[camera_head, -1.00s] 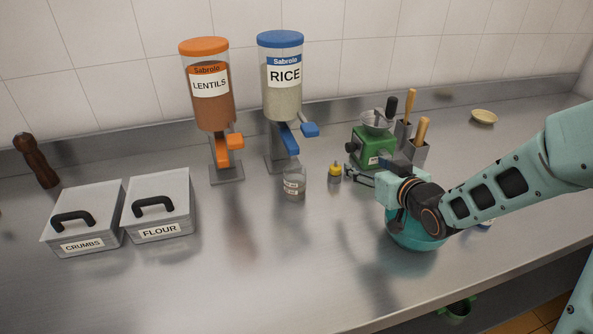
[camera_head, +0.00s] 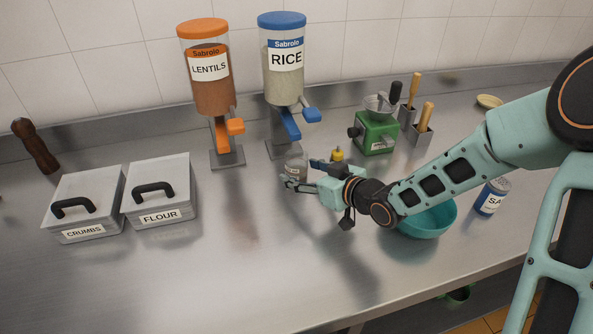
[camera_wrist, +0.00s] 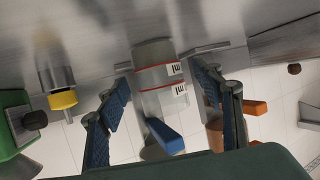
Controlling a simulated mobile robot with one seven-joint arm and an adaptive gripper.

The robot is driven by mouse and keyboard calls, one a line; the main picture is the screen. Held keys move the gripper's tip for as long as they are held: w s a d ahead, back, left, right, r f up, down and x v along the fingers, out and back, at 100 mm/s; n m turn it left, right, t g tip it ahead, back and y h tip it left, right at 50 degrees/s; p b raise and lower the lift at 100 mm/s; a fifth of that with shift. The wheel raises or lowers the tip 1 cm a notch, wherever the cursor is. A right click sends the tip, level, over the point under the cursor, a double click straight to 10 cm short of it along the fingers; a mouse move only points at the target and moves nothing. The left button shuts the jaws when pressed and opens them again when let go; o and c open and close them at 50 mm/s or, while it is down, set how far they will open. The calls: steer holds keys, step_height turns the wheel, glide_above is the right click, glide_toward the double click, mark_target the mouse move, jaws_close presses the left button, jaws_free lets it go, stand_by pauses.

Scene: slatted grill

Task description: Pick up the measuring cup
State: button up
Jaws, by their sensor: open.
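The measuring cup (camera_head: 297,160) is a small clear cup standing on the steel counter in front of the rice dispenser. My gripper (camera_head: 289,184) is open, low over the counter at the cup's near side, and hides its lower part. In the wrist view the cup (camera_wrist: 160,78), with red lines and white "ml" labels, shows between my two spread blue-padded fingers (camera_wrist: 161,68). There are visible gaps on both sides, and I cannot tell how deep between the fingers it is.
The rice dispenser (camera_head: 284,75) and lentils dispenser (camera_head: 209,80) stand behind. A yellow-capped bottle (camera_head: 337,155) and green grinder (camera_head: 377,133) are to the right. A teal bowl (camera_head: 428,221) sits under my arm. Flour (camera_head: 160,190) and crumbs boxes (camera_head: 84,205) are at left.

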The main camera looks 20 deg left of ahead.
mark_target(303, 172)
steer(key=shift+x, duration=1.6)
steer(key=shift+w+d, duration=0.1)
steer(key=shift+c, duration=0.3)
steer(key=c, duration=1.3)
